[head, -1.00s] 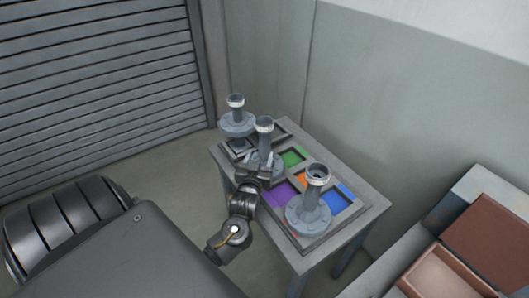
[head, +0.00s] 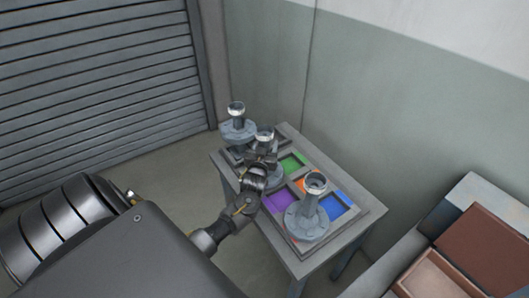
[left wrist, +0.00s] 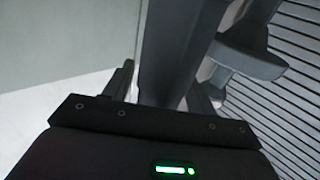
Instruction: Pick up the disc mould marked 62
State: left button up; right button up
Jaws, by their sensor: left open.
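Three grey disc moulds with upright stems stand on a small table: one at the back left (head: 238,128), one in the middle (head: 265,133), one at the front right (head: 308,222). No 62 marking is legible on any of them. My left gripper (head: 262,156) is at the middle mould's stem, just below its flared top, and hides part of the stem and disc. In the left wrist view, the open fingers (left wrist: 165,88) have a grey stem (left wrist: 168,45) between them. I cannot tell whether they touch it. My right gripper is not in view.
The table (head: 368,217) carries a tray with green (head: 293,163), purple (head: 279,202), orange and blue (head: 337,205) squares. The back-left mould stands close behind my gripper. A wall is behind the table, a shutter (head: 95,75) at left, and an open brown box (head: 450,275) at lower right.

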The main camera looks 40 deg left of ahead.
pick_arm(q)
grip_shut()
jog(key=shift+r, duration=0.1)
dwell(0.3)
jog(key=shift+w, duration=0.1)
